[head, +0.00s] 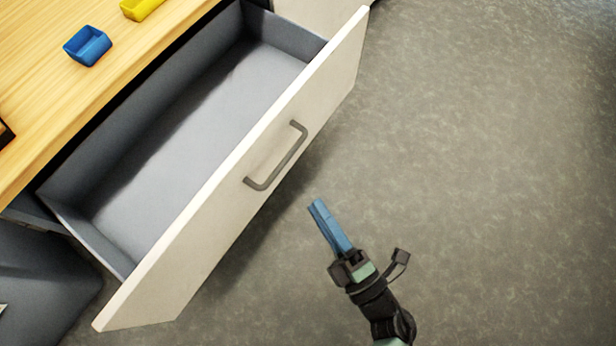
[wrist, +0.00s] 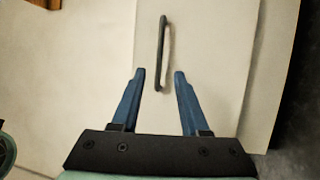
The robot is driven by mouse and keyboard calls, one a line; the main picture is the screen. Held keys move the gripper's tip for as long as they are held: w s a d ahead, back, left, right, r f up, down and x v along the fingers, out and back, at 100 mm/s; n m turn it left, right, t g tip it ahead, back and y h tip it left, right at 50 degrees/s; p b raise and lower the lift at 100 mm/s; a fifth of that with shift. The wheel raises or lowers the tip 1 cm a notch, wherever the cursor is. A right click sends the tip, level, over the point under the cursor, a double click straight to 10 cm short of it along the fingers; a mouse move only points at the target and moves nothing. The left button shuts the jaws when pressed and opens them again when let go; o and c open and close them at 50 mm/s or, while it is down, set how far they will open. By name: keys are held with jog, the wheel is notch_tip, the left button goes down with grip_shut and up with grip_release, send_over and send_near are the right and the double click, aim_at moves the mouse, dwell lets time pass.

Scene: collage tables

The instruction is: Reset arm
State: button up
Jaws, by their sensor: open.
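My gripper (head: 316,204) has blue fingers and is open and empty. In the head view it is over the floor, in front of the drawer and apart from its handle. In the wrist view the fingertips of my gripper (wrist: 160,74) are spread, and the dark handle (wrist: 162,50) shows between and beyond them. The handle (head: 277,157) is a dark bar on the cream drawer front (head: 235,205). The drawer (head: 200,125) is pulled out and its grey inside is empty.
A wooden countertop (head: 40,105) is at the upper left, above the drawer. A blue container (head: 88,45) and a yellow container (head: 140,7) stand on it. A dark grey object (head: 45,285) is at the lower left. The floor (head: 490,170) on the right is clear.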

jog(key=shift+s+d, duration=0.25)
jog(key=shift+s, duration=0.2)
jog(key=shift+w, duration=0.1)
jog(key=w+d+r+m+t+h, duration=0.2)
jog(key=w+r+m+t+h, duration=0.35)
jog(key=w+r, duration=1.1)
notch_tip(320, 180, up, 20)
jog(key=w+d+m+t+h, duration=0.1)
jog(key=w+m+t+h, duration=0.15)
jog(key=m+h, duration=0.55)
jog(key=s+a+r+m+t+y, duration=0.1)
jog(key=s+a+r+m, duration=0.2)
jog(key=r, duration=0.6)
jog(key=s+a+r+m+y, duration=0.2)
jog(key=s+r+m, duration=0.15)
jog(key=r, duration=0.45)
jog(key=s+a+r+m+t+y, duration=0.1)
jog(key=s+a+r+m, duration=0.2)
jog(key=r, duration=0.6)
notch_tip(320, 180, up, 37)
jog(key=p, duration=3.8)
jog(key=shift+d, duration=0.4)
